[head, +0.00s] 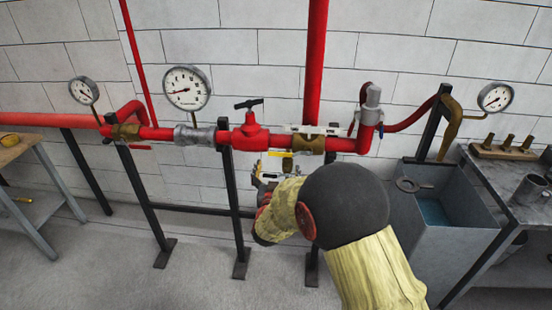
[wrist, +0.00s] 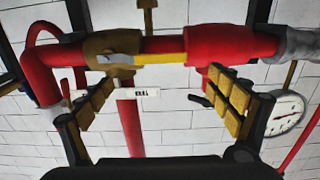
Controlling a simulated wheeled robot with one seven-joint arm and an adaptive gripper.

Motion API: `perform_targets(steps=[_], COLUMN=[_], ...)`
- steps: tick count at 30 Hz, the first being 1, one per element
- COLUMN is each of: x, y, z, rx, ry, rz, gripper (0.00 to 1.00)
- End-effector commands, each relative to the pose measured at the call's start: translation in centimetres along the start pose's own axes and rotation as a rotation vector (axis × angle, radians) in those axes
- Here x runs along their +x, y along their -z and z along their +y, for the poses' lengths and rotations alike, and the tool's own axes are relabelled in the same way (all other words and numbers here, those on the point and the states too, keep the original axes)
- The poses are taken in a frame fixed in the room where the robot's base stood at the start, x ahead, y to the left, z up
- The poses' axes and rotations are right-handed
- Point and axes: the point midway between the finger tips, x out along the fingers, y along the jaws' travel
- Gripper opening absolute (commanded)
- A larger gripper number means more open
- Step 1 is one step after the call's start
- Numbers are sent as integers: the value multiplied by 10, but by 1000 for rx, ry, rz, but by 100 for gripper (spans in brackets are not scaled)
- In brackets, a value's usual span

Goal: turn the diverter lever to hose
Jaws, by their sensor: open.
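The diverter valve is a brass body (head: 308,144) on the red pipe in the head view, and it also shows in the wrist view (wrist: 108,48), where the scene appears upside down. Its yellow lever (wrist: 168,59) lies along the pipe, running right from the brass body in the wrist view. A small white label (wrist: 145,92) with dark lettering is beside the valve. My gripper (wrist: 163,84) is open and empty, its padded fingers spread apart with the lever beyond and between them. In the head view my gripper (head: 265,168) is just below the pipe, partly hidden by my arm.
A red valve with a dark handle (head: 249,104) and a large gauge (head: 187,87) are to the left. A relief valve (head: 372,100) is right of the diverter. Dark support posts (head: 236,205) stand under the pipe. A grey water tank (head: 440,240) is at right.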

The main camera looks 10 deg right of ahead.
Motion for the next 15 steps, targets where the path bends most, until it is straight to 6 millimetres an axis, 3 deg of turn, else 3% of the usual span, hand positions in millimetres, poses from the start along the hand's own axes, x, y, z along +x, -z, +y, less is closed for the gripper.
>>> perform_targets(steps=[15], x=[66], y=[-1], z=[0], rx=[-6], ry=[1], rz=[2], gripper=[91])
